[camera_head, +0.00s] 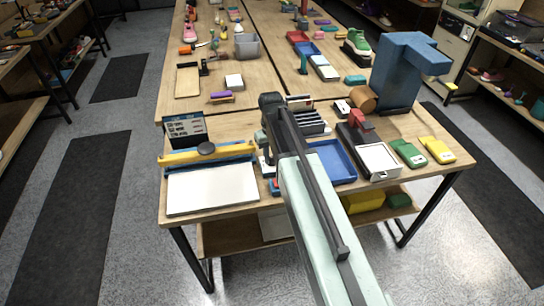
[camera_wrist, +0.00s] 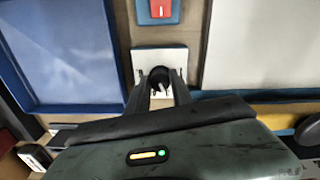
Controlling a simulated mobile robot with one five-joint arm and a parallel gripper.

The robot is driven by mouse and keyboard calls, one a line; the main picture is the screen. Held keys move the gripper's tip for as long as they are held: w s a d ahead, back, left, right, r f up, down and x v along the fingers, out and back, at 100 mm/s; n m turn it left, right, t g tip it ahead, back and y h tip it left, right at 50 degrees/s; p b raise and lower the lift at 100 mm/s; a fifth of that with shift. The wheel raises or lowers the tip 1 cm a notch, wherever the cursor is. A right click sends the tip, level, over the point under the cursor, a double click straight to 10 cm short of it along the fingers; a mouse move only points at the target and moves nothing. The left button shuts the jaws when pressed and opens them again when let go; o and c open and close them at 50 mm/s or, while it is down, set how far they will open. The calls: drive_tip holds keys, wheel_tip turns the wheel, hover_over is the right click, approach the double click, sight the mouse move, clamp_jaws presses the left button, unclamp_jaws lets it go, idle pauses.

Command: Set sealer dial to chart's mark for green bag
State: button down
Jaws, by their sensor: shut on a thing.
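The sealer has a blue and yellow bar (camera_head: 225,155) and a white board (camera_head: 212,188) in the head view. In the wrist view the board (camera_wrist: 262,45) is at the right. The small black dial (camera_wrist: 159,73) sits on a white plate (camera_wrist: 146,58) beside it. My gripper (camera_wrist: 160,80) is shut on the dial, its two fingers on either side. The dial's pointer and marks cannot be made out. The chart, a dark standing panel (camera_head: 185,129), is behind the sealer at the left; its text is too small to read. A green item (camera_head: 408,153) lies at the right.
A blue tray (camera_head: 341,177) lies right of the dial; its rim (camera_wrist: 75,106) shows in the wrist view. A red switch (camera_wrist: 160,8) is close to the dial plate. A yellow item (camera_head: 437,150) and a tall blue machine (camera_head: 397,75) stand at the right.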

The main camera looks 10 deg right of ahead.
sight(271, 158)
idle(0.3)
drive_tip(key=c, duration=1.1)
unclamp_jaws()
wheel_tip(271, 158, up, 8)
drive_tip(key=p, duration=0.8)
drive_tip(key=shift+a, duration=0.1)
drive_tip(key=shift+f, duration=0.15)
